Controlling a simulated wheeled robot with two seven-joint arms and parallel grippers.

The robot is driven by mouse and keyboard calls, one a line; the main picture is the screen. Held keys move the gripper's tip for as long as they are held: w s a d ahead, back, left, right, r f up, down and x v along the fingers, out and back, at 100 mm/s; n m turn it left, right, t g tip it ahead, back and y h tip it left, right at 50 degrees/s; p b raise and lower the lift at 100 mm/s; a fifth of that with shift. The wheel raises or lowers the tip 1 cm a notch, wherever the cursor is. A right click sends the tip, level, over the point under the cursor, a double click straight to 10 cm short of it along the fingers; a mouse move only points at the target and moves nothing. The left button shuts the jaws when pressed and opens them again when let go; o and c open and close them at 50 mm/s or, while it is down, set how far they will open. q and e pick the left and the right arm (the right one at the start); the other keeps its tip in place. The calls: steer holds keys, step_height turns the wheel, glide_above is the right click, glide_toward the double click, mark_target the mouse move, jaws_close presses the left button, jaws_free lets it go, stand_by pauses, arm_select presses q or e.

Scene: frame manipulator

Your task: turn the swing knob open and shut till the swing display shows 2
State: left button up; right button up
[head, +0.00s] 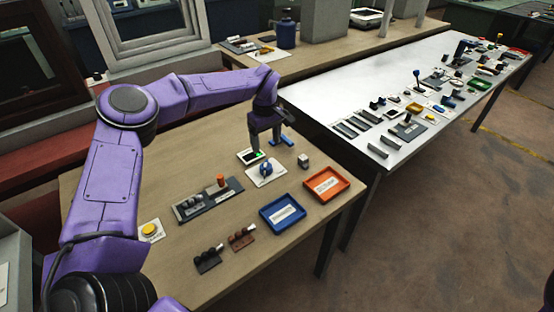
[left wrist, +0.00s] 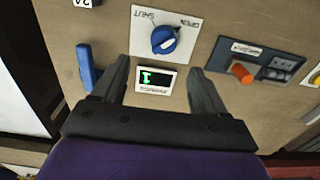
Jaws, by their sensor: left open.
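The blue swing knob (head: 266,169) sits on a white plate. In the left wrist view the knob (left wrist: 164,40) lies just beyond my fingertips, and its plate reads SHUT and OPEN. The knob's exact setting is hard to tell. The small dark swing display (left wrist: 157,78) shows between my fingers with one green figure, seemingly a 1; it also shows in the head view (head: 251,156), partly behind a finger. My left gripper (head: 267,147) is open and empty above the display, apart from the knob; its fingers also show in the left wrist view (left wrist: 160,66). My right gripper is not in view.
A blue bar handle (left wrist: 86,68) lies beside the left finger. A grey panel with an orange knob (head: 221,181) stands nearby. A white cube (head: 304,161), a blue tray (head: 264,220), an orange tray (head: 345,193) and a yellow button (head: 150,230) are on the table.

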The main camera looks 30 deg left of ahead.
mark_target(266, 163)
arm_select(q)
steer(key=shift+w+f, duration=0.1)
steer(key=shift+f, duration=0.3)
steer(key=f, duration=0.1)
steer(key=s+f+p, duration=0.1)
steer(key=f, duration=0.2)
steer(key=shift+s+f+p, duration=0.2)
steer(key=shift+s+p, duration=0.1)
steer(key=f, duration=0.4)
steer(key=shift+w+f+p, duration=0.35)
steer(key=shift+w+f, duration=0.05)
steer(key=shift+s, duration=0.15)
steer(key=c, duration=1.1)
